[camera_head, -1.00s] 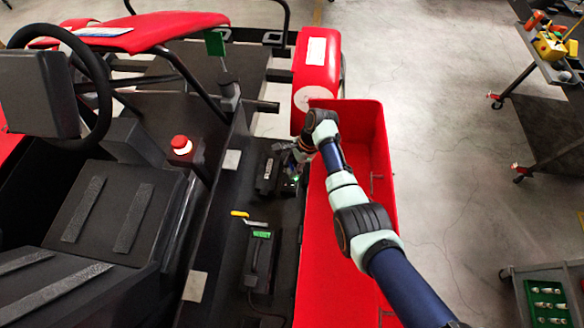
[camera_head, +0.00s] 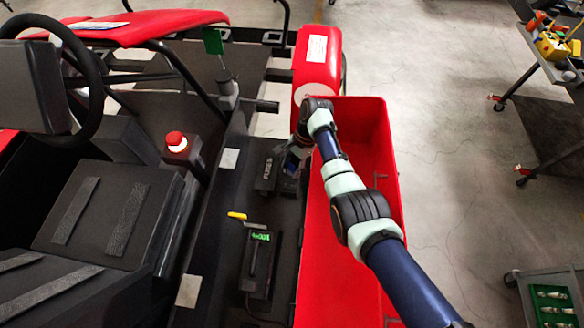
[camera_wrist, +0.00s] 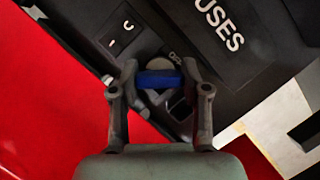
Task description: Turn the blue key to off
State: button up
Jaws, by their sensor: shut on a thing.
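The blue key (camera_wrist: 159,79) sits on a round grey switch in the middle of the wrist view. It lies nearly level across the picture. A short label, partly hidden, is printed just above it on the black panel. My gripper (camera_wrist: 160,74) has one finger at each end of the key and is shut on it. In the head view my gripper (camera_head: 294,160) is beside the black fuse box (camera_head: 267,172), near the red bin's left wall. The arm mostly hides the key there.
A red bin (camera_head: 381,150) lies under my arm. Left of it are a black box with a green display (camera_head: 261,237), a yellow-handled lever (camera_head: 237,215) and a red button (camera_head: 177,142). The seat and steering wheel are further left.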

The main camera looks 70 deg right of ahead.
jog(key=shift+f+n+g+b, duration=0.1)
jog(key=shift+n+g+b, duration=0.3)
jog(key=shift+n+b, duration=0.65)
jog(key=shift+n, duration=0.25)
jog(key=shift+f, duration=0.1)
jog(key=shift+n+g+y+b, duration=0.3)
jog(key=shift+n+g+b, duration=0.5)
jog(key=shift+n+b, duration=1)
jog(key=shift+n+g+b, duration=0.3)
jog(key=shift+n+b, duration=0.2)
jog(key=shift+n, duration=0.6)
